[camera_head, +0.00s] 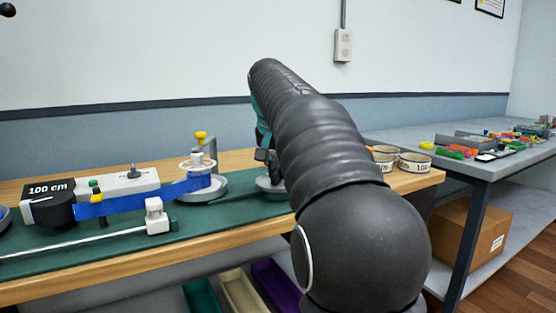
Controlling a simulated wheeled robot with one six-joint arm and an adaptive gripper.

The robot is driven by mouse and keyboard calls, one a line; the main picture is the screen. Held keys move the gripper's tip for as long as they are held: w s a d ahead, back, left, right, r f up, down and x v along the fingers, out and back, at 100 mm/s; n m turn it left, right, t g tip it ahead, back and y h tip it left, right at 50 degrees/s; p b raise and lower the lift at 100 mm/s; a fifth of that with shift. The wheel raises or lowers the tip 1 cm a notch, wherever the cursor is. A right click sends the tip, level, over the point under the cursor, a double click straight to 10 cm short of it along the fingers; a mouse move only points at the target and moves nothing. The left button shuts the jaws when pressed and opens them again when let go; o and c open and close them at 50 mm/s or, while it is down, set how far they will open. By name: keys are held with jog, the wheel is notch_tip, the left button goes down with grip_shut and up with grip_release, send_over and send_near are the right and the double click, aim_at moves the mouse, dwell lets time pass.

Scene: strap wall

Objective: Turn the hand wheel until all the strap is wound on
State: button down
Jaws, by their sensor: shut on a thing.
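A blue strap (130,201) runs from a black drum (52,210) on the left to a white spool (196,166) on a round grey base, where some of it is wound on. A yellow knob (201,135) tops the post by the spool. The hand wheel (269,186), a grey disc, stands right of the spool, partly hidden by my arm. My gripper (266,160) is just above the wheel, shut on its handle. The fingertips and handle are mostly hidden behind my arm.
Several round tins (414,162) sit at the bench's right end. A grey table (470,163) with coloured parts is beyond. Bins are below.

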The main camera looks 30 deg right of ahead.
aim_at(268, 182)
jog(key=m+g+h, duration=0.1)
jog(key=m, duration=0.2)
jog(key=shift+w+m+p, duration=0.1)
jog(key=shift+m+p, duration=0.2)
jog(key=shift+m+g+h, duration=0.3)
jog(key=shift+m+g, duration=0.4)
jog(key=shift+m, duration=1.2)
jog(key=c, duration=1.1)
grip_release()
jog(key=shift+v, duration=3.75)
jog(key=shift+w, duration=0.1)
